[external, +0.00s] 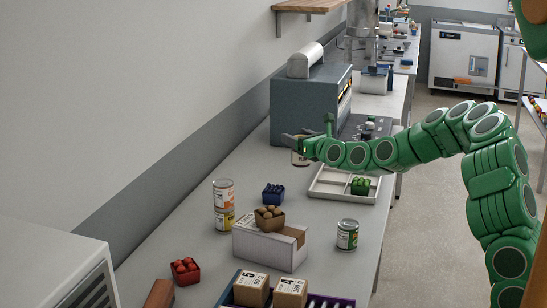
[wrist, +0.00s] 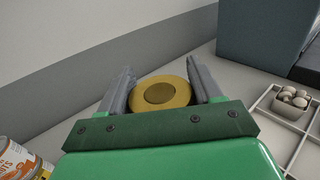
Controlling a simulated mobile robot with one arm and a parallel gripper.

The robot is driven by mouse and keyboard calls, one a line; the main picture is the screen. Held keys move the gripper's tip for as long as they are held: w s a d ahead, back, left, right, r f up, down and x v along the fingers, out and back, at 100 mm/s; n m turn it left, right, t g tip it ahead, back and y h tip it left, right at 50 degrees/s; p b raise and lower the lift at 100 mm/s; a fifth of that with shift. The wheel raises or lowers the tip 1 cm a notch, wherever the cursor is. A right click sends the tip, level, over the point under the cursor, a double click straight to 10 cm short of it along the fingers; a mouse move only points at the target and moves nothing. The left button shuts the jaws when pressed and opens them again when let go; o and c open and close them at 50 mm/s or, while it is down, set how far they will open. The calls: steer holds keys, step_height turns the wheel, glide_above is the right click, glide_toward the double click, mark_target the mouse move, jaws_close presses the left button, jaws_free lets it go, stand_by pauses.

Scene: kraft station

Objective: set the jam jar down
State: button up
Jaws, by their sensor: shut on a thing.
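The jam jar shows in the wrist view as a round yellow lid (wrist: 160,93) between the two grey fingers of my gripper (wrist: 162,84). My gripper is shut on it, with one finger on each side. In the external view my gripper (external: 297,143) is over the back part of the counter, left of the white tray. A small part of the jar (external: 299,159) shows below the fingers there. The jar's body is mostly hidden, and I cannot tell how far its base is from the counter (external: 185,215).
The divided white tray (external: 331,194) holds a green punnet (external: 361,186); a carton of white round things (wrist: 292,102) also shows in the wrist view. A grey machine (external: 306,103) stands behind. Stacked cans (external: 223,193), a blue punnet (external: 273,194) and a white box (external: 262,251) stand nearer.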

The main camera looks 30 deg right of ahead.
steer(key=w+f, duration=0.7)
steer(key=w, duration=0.2)
steer(key=shift+w+f, duration=0.15)
steer(key=shift+w, duration=0.1)
stand_by(0.4)
steer(key=shift+a, duration=0.15)
steer(key=shift+w+f, duration=0.15)
steer(key=shift+f, duration=0.85)
steer(key=shift+w+f, duration=0.15)
steer(key=shift+f, duration=0.8)
steer(key=shift+f, duration=0.15)
steer(key=o, duration=1.3)
steer(key=shift+o, duration=0.2)
